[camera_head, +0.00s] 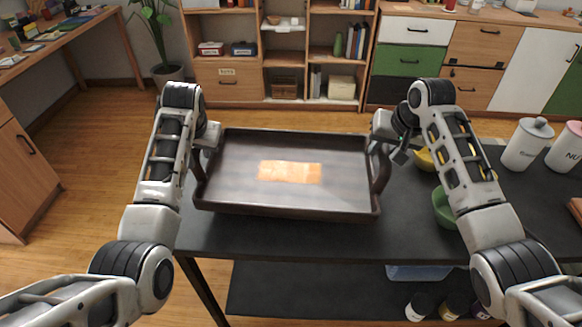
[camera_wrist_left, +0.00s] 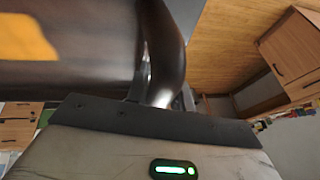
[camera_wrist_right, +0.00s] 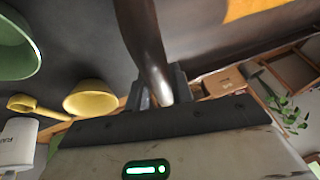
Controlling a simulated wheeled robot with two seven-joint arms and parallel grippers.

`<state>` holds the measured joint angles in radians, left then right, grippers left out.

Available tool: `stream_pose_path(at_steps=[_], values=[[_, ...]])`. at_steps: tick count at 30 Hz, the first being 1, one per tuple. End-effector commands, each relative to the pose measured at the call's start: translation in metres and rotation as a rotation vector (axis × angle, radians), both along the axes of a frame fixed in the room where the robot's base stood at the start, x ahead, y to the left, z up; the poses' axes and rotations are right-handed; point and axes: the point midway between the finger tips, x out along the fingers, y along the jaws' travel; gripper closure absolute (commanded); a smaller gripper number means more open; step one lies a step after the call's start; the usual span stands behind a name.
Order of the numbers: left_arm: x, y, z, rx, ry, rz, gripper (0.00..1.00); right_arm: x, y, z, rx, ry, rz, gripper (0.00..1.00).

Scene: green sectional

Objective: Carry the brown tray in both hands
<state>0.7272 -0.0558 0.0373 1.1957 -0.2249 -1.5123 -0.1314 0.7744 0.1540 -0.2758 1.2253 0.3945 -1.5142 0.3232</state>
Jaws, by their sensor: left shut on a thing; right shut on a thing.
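The brown tray (camera_head: 240,195) is in the middle of the head view, over the left part of a black table; I cannot tell whether it touches the top. An orange flat patch (camera_head: 290,172) lies on its floor. My left gripper (camera_head: 205,148) is shut on the tray's left handle, which shows as a dark curved bar in the left wrist view (camera_wrist_left: 165,50). My right gripper (camera_head: 388,147) is shut on the right handle, also seen in the right wrist view (camera_wrist_right: 145,45). The fingertips are partly hidden by the handles and wrists.
The black table (camera_head: 290,235) extends right, with a green bowl (camera_head: 445,208), a yellow bowl (camera_head: 425,160) and white canisters (camera_head: 527,143) close to my right arm. Shelves (camera_head: 285,60) and cabinets stand behind. Open wooden floor (camera_head: 100,150) lies to the left.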

Motion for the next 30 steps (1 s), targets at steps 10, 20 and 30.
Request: stream_pose_path(at_steps=[10,20,30], values=[[0.0,0.002,0.002,0.003,-0.003,0.003,1.0,0.001,-0.002,0.001,-0.002,-0.003,-0.002,1.0],[0.0,0.002,-0.008,0.003,-0.003,0.003,1.0,0.001,-0.002,-0.008,-0.002,-0.003,-0.002,1.0],[0.0,0.002,-0.032,0.003,-0.003,0.003,1.0,0.001,-0.002,-0.032,-0.002,-0.004,-0.002,1.0]])
